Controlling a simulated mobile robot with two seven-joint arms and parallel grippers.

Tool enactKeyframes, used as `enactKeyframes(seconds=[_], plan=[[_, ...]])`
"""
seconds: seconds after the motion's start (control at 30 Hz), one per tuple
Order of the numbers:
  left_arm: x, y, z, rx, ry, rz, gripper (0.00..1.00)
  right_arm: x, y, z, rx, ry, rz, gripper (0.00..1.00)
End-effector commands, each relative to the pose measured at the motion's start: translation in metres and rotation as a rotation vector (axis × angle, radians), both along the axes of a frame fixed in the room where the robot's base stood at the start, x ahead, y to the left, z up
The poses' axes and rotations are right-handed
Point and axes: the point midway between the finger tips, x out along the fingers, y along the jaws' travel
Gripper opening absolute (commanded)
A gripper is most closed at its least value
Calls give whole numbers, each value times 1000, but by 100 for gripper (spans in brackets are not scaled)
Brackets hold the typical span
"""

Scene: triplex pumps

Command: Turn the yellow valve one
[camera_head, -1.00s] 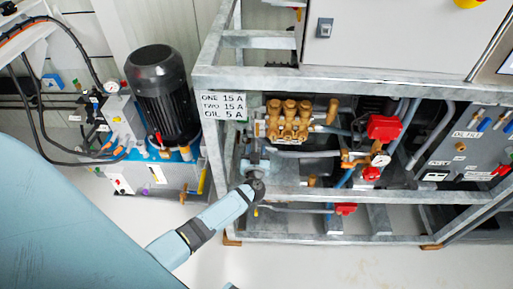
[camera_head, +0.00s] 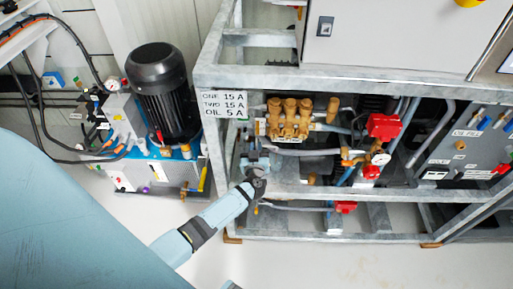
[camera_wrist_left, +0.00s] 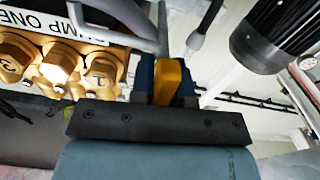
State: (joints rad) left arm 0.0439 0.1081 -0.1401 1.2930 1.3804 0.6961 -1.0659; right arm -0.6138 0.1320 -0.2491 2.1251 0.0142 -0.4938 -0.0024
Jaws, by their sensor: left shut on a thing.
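In the left wrist view the yellow valve handle (camera_wrist_left: 168,82) sits between the two blue fingers of my left gripper (camera_wrist_left: 166,76), which is shut on it. In the head view my left gripper (camera_head: 254,166) is at the left end of the pump frame, just below the brass pump. There the handle is mostly hidden by the gripper and wrist, so its angle cannot be told. My right gripper is not in view.
The brass pump head (camera_head: 290,118) is close to my gripper; its brass caps (camera_wrist_left: 60,62) show in the wrist view. Grey frame bars (camera_head: 350,193) run beside my wrist. Red-handled valves (camera_head: 383,126) stand to the right. A black motor (camera_head: 162,90) stands left. The front floor is clear.

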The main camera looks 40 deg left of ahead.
Motion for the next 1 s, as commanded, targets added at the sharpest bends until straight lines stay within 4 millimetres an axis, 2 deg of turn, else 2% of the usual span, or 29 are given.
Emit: enactKeyframes(seconds=[0.6,1.0], plan=[[-3,6,-2,-387,-237,0,0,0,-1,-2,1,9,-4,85],[-4,7,-3,-493,-303,-1,0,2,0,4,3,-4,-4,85]])
